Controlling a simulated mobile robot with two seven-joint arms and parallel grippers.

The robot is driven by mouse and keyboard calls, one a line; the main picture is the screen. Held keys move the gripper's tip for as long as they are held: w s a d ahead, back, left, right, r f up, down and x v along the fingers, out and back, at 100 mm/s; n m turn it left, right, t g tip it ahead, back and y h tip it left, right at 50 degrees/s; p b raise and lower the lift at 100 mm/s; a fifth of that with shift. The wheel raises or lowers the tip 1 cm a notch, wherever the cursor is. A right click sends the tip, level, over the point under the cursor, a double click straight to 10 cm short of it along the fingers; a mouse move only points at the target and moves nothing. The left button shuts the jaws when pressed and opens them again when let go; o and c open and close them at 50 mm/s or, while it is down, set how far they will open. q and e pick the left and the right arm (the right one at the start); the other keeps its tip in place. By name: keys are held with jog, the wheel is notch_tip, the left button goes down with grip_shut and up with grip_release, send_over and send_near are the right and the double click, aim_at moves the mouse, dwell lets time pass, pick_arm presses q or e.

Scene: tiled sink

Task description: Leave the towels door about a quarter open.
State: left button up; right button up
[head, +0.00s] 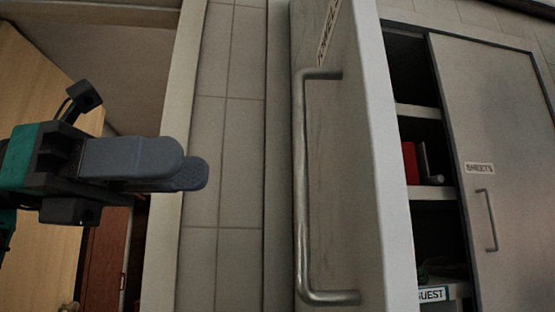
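The towels door (345,160) stands swung out in the middle of the head view, its grey face seen at a steep angle and its pale edge (392,170) towards the right. Its label (328,32), partly cut off at the top, sits above a long metal bar handle (301,190). My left gripper (195,168) is left of the handle, apart from it, with its fingers pointing right. One finger overlaps the other, so the gap between them cannot be judged. Nothing shows held at the fingertips. My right gripper is out of view.
Right of the door are open shelves with a red item (411,162) and a "GUEST" label (432,294). A closed-looking door marked "SHEETS" (500,120) is at the far right. Grey tiles (222,130) show between my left gripper and the towels door.

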pick_arm(q)
jog(key=d, duration=0.9)
jog(key=shift+s, duration=0.35)
jog(key=shift+d, duration=0.1)
jog(key=shift+c, duration=0.4)
grip_shut()
dwell(0.4)
